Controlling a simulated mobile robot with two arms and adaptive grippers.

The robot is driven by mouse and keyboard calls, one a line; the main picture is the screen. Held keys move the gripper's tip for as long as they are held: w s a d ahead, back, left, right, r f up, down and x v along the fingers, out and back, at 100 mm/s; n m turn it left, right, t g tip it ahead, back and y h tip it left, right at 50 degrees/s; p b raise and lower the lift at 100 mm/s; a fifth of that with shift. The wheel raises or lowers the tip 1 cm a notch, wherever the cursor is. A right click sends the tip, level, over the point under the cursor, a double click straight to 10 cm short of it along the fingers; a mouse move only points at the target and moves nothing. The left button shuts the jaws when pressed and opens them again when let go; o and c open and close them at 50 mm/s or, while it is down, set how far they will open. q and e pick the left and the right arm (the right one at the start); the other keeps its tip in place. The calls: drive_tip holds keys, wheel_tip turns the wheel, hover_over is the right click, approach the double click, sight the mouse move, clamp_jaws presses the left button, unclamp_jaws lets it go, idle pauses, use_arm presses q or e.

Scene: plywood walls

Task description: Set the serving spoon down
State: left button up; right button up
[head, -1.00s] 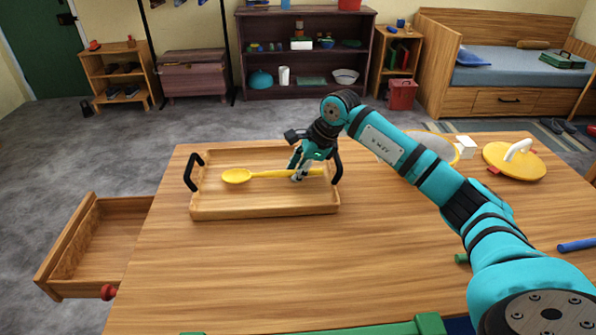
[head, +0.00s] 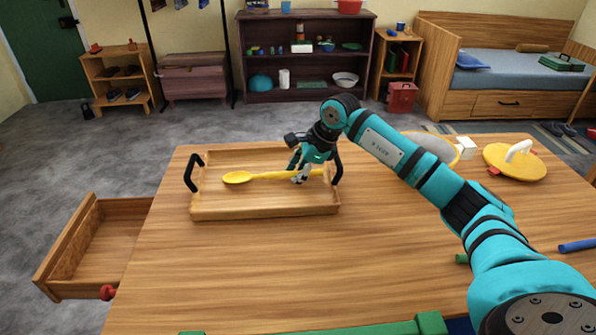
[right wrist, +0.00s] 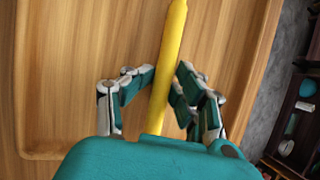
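The yellow serving spoon (head: 262,176) lies across the wooden tray (head: 215,212), its bowl toward the left and its handle toward the right. In the head view I cannot tell whether it rests on the tray floor or is just above it. My right gripper (head: 301,175) is low over the tray's right part, at the handle. The handle's near end is hidden behind my gripper. My left gripper is not in view.
The tray's black handles (head: 190,172) stand up at its ends. An open drawer (head: 92,245) is at left. The table (head: 330,265) before the tray is clear.

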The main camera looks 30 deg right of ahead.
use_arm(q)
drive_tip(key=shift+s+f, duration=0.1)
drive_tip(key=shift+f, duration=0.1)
use_arm(e)
drive_tip(key=shift+s+f, duration=0.25)
drive_tip(key=shift+f, duration=0.5)
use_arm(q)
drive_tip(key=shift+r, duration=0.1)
use_arm(e)
drive_tip(key=shift+r, duration=0.1)
drive_tip(key=shift+w+d+r+p, duration=0.1)
drive_tip(key=shift+d+r+p, duration=0.05)
drive_tip(key=shift+r+p, duration=0.4)
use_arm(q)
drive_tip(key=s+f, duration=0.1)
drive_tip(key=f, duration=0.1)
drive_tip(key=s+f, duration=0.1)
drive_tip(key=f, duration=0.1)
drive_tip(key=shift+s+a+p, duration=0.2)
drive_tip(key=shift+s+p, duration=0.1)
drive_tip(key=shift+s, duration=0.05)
use_arm(e)
drive_tip(key=v, duration=1.2)
drive_tip(key=shift+w+r, duration=0.25)
